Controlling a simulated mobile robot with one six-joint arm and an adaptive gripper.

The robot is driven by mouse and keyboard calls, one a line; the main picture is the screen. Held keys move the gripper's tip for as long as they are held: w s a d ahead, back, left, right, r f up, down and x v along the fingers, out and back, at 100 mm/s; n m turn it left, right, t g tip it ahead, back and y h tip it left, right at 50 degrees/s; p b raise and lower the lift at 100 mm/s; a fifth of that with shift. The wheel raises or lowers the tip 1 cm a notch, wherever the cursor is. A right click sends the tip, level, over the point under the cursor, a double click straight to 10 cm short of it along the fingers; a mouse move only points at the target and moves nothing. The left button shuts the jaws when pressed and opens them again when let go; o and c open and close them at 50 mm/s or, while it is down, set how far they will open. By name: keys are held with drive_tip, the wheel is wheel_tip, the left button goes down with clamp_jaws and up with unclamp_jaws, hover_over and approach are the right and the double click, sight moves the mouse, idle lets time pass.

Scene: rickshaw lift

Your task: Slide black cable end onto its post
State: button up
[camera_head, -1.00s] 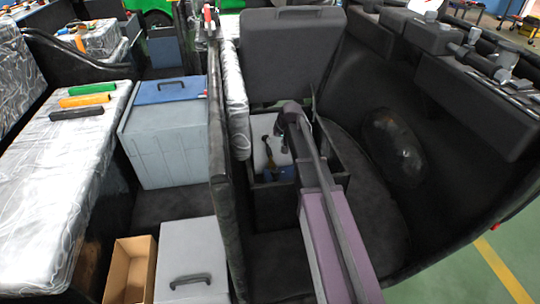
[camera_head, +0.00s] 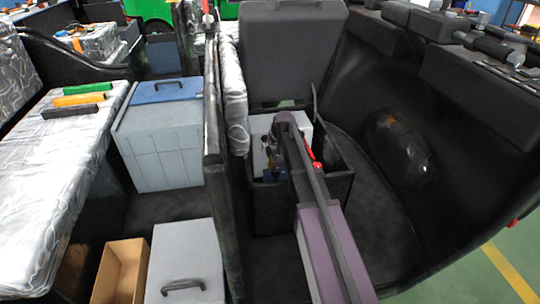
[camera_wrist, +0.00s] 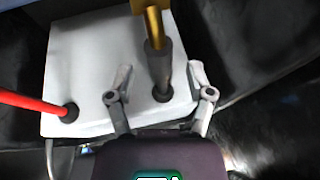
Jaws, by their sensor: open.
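The white battery (camera_wrist: 85,60) sits in an open black box; part of it shows in the head view (camera_head: 304,131). In the wrist view, the black cable end (camera_wrist: 158,68) stands nearly upright as a dark sleeve with a gold-coloured upper part. Its lower end meets a dark round spot at the battery's right; I cannot tell how far it sits over the post. My gripper (camera_wrist: 158,72) is open, one finger on each side of the black cable end, with gaps visible. The red cable (camera_wrist: 28,101) runs to another dark round spot on the left. In the head view my arm hides most of this.
The black box (camera_head: 270,210) has its raised dark lid (camera_head: 290,50) behind. A dark partition (camera_head: 213,130) with plastic-wrapped padding stands at its left, and a curved black body wall (camera_head: 460,160) at its right. Grey boxes (camera_head: 160,150) stand beyond the partition.

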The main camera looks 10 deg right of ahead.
drive_tip(key=shift+w+a+f+b, duration=0.1)
drive_tip(key=shift+w+f+b, duration=0.2)
drive_tip(key=shift+f, duration=0.25)
